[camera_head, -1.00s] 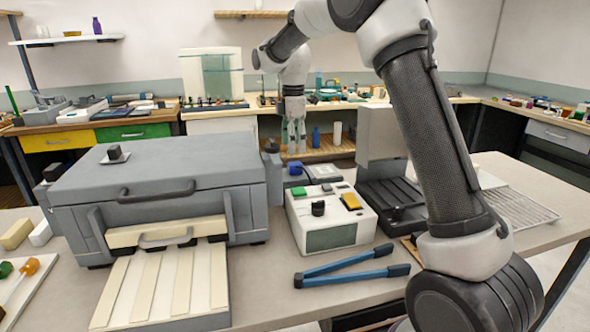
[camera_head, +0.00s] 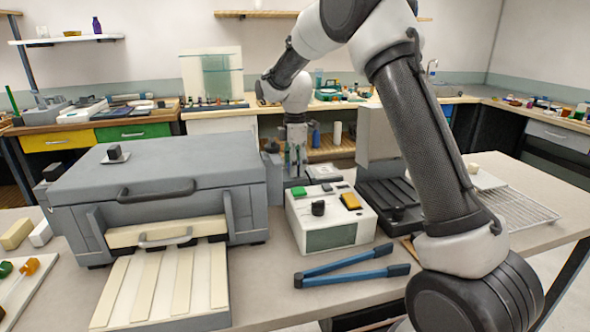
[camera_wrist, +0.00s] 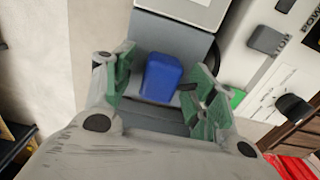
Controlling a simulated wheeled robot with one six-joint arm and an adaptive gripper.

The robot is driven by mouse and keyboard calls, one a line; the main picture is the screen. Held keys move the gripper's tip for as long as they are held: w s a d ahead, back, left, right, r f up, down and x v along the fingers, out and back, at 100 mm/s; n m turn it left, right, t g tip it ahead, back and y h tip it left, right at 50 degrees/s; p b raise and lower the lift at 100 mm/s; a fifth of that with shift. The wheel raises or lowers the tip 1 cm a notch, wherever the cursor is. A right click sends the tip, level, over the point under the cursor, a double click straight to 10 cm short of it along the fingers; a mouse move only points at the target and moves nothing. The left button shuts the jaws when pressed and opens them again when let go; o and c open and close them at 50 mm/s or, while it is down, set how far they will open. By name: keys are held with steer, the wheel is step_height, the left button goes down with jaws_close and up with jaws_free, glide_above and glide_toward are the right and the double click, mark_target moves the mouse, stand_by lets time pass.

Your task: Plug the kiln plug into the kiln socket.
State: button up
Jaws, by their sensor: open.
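A blue block (camera_wrist: 161,78), which looks like the kiln plug, sits on a grey base (camera_wrist: 172,38) in the wrist view. My gripper (camera_wrist: 158,84) is open, with one green-padded finger on each side of the blue block. Clear gaps show between pads and block. In the head view my gripper (camera_head: 297,163) points down between the kiln (camera_head: 160,185) and the white control box (camera_head: 331,217), and mostly hides the blue block. I cannot make out the kiln socket for certain.
The white control box, with a black knob and green and yellow buttons, stands close on the right of my gripper. Blue-handled tongs (camera_head: 350,267) lie in front of it. A dark press-like device (camera_head: 388,190) stands further right. A shelf tray (camera_head: 165,285) sits before the kiln.

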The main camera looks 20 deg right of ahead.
steer(key=shift+f, duration=0.1)
steer(key=c, duration=1)
steer(key=shift+c, duration=0.2)
step_height(320, 180, up, 10)
steer(key=shift+r, duration=0.1)
